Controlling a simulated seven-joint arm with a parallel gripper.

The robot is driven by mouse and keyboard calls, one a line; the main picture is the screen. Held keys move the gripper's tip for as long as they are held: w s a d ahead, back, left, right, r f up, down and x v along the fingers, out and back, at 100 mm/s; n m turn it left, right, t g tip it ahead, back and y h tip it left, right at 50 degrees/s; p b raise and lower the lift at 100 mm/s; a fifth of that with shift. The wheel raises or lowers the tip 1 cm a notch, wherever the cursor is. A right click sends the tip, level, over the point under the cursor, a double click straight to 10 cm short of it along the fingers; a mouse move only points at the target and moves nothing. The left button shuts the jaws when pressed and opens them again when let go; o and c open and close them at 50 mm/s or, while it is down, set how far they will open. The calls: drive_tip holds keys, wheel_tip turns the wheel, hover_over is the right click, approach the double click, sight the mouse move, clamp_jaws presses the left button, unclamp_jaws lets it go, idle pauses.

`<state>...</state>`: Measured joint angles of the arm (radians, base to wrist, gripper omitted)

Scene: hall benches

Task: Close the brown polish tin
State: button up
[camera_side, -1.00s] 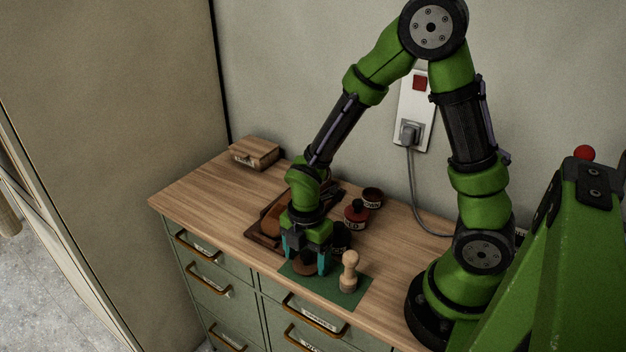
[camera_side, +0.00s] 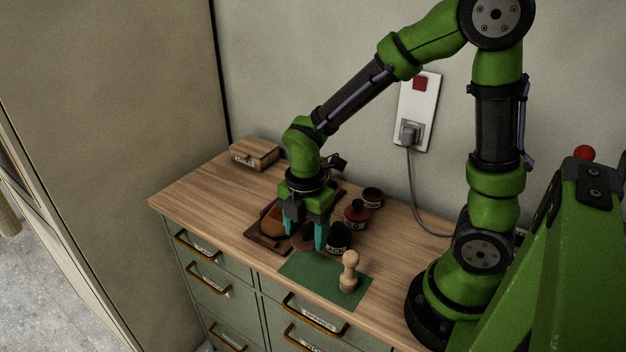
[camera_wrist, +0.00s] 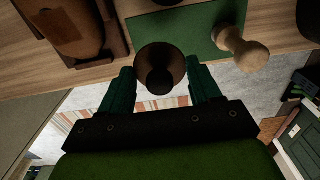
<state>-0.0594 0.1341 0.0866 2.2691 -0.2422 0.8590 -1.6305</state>
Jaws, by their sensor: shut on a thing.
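My gripper (camera_side: 305,236) is shut on a round brown lid (camera_side: 303,242) with a dark knob, held above the bench near the back edge of the green mat. The lid also shows between the fingers in the wrist view (camera_wrist: 147,55). The brown polish tin (camera_side: 373,199) stands at the back of the bench, to the right of my gripper. Its label is partly readable, and its dark top looks uncovered.
A red tin (camera_side: 356,216) and a black tin (camera_side: 341,238) stand between my gripper and the brown tin. A wooden tray (camera_side: 268,241) with a brush lies left. A wooden peg-like piece (camera_side: 349,273) stands on the green mat (camera_side: 315,280). A wooden box (camera_side: 254,153) sits back left.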

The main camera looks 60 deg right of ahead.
drive_tip(key=d+r, duration=0.2)
drive_tip(key=shift+w+r+m, duration=0.15)
drive_tip(key=shift+r+m, duration=0.15)
drive_tip(key=shift+m, duration=0.1)
drive_tip(key=s+d+m, duration=0.2)
drive_tip(key=d+m, duration=1.5)
drive_tip(key=d, duration=0.8)
drive_tip(key=shift+s, duration=0.4)
drive_tip(key=shift+f, duration=3.05)
drive_tip(key=shift+f, duration=0.15)
drive_tip(key=o, duration=1.1)
drive_tip(key=shift+o, duration=0.7)
